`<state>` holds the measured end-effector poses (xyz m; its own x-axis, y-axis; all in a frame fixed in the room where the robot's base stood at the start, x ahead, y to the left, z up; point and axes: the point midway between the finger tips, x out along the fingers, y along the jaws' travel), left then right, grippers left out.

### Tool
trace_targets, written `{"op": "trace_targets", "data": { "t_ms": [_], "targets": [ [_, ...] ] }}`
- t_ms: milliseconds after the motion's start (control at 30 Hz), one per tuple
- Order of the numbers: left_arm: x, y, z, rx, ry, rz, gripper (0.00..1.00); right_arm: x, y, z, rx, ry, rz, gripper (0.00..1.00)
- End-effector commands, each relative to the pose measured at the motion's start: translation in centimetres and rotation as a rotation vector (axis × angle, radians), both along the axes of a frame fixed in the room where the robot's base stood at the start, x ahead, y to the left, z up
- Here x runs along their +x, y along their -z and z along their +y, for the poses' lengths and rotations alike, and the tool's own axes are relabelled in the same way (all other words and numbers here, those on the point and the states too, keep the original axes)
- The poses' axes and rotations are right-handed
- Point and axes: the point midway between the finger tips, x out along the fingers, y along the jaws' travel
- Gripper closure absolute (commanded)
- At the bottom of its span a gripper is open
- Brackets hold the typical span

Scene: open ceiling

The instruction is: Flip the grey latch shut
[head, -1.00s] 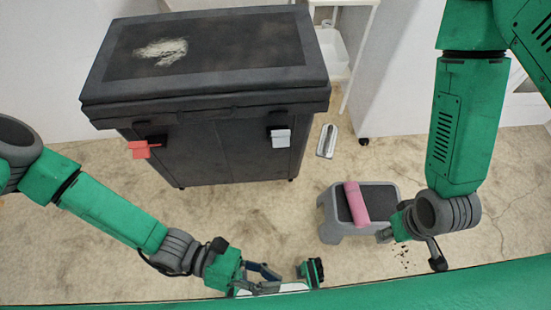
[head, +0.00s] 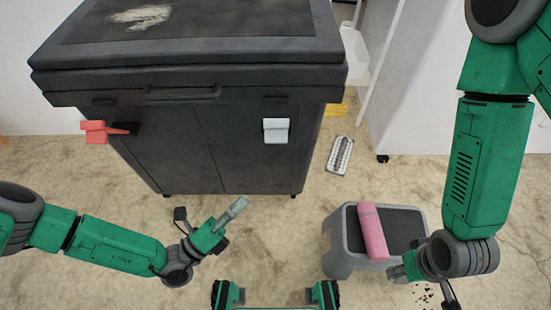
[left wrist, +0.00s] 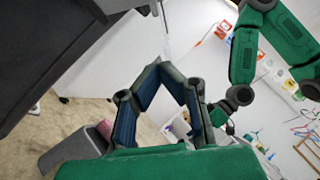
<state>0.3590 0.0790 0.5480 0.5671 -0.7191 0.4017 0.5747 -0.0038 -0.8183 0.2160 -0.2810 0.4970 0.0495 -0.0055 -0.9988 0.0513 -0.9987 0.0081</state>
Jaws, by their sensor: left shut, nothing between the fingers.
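The grey latch (head: 276,131) is a light grey block on the upper right of the front of a large dark chest (head: 190,150). It sits beneath the lid and looks flat against the front; its exact angle is hard to tell. A red latch (head: 97,131) sticks out at the chest's left. My left gripper (head: 240,203) is shut and empty, in front of the chest, below and left of the grey latch and apart from it. Its bent fingers show in the left wrist view (left wrist: 168,72), with no latch between them. My right gripper (head: 397,273) hangs beside the stool, its fingers mostly hidden.
A grey step stool (head: 345,255) stands at the right with a pink roll (head: 372,232) on it. The floor in front of the chest is mostly clear.

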Motion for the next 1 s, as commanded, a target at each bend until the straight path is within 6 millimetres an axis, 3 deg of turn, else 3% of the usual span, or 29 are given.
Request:
{"op": "trace_targets", "data": {
  "t_ms": [533,1000],
  "targets": [
    [0.8,0.0,-0.1,-0.008,-0.016,0.003,1.0,0.0,0.3,0.0,0.0,0.0,0.0,0.6],
    [6.0,-3.6,-6.6,-0.009,-0.014,-0.001,1.0,0.0,1.8,0.0,0.0,0.0,0.0,0.6]
  ]
}}
